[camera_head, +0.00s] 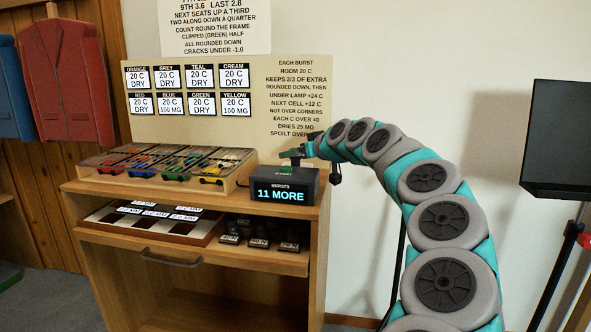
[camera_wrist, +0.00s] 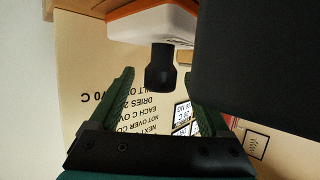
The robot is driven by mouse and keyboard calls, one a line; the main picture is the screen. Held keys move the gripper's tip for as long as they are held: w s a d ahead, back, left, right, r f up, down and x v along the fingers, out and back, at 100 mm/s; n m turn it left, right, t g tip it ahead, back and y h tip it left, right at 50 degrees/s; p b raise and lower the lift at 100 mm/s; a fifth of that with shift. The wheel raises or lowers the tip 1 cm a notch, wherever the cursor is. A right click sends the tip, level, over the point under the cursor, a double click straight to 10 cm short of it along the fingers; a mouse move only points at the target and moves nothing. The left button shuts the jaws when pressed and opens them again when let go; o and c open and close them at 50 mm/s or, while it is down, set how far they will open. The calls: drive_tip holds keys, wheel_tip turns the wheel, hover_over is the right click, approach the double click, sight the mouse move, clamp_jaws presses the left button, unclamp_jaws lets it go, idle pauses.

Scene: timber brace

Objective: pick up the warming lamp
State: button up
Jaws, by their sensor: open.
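In the wrist view, an orange and white body with a dark stub (camera_wrist: 160,68) shows at the top; it looks like the warming lamp, but I cannot be sure. My gripper (camera_wrist: 157,76) is open. Its two green fingers stand to either side of the stub in the picture, with visible gaps, and nothing is clasped. In the head view, my gripper (camera_head: 293,154) is small and partly hidden at the end of my arm, just above the dark bursts box. I cannot make out the lamp in that view.
The bursts box (camera_head: 283,190) reads "11 MORE" at the cabinet's right end. A clear-lidded case (camera_head: 165,163) with coloured pieces is left of it. A pulled-out drawer (camera_head: 190,257) holds a labelled tray and dark weights. A sign board (camera_head: 240,135) stands behind.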

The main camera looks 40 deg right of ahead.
drive_tip(key=shift+w+f, duration=0.15)
drive_tip(key=shift+w, duration=0.3)
drive_tip(key=shift+c, duration=0.4)
clamp_jaws()
idle(0.7)
